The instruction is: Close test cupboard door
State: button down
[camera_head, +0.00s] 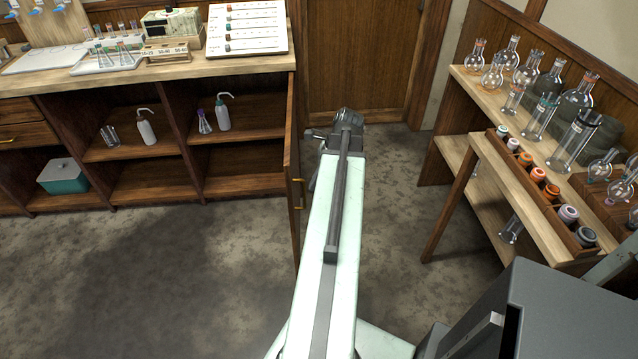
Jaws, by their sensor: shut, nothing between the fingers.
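The test cupboard door (291,150) is wooden and stands open at the right end of the bench cupboard. It juts out toward me and shows nearly edge-on. A brass handle (299,192) is on its right-hand face, near the front edge. The open cupboard (235,165) shows its shelves. My gripper (313,134) is at the far end of my pale arm, to the right of the door. It is small and dark, points left, and is shut and empty. Part of it is hidden by my arm, and I cannot tell whether it touches the door.
Wash bottles (146,127) and flasks stand on the cupboard shelves. A teal box (63,177) sits low at the left. A wooden rack (535,150) with glassware and several jars stands at the right. The floor (180,265) before the cupboard is clear.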

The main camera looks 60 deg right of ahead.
aim_at(304, 188)
jog(key=w+a+f, duration=0.2)
jog(key=w, duration=0.1)
jog(key=shift+w+a, duration=0.3)
jog(key=shift+w, duration=0.35)
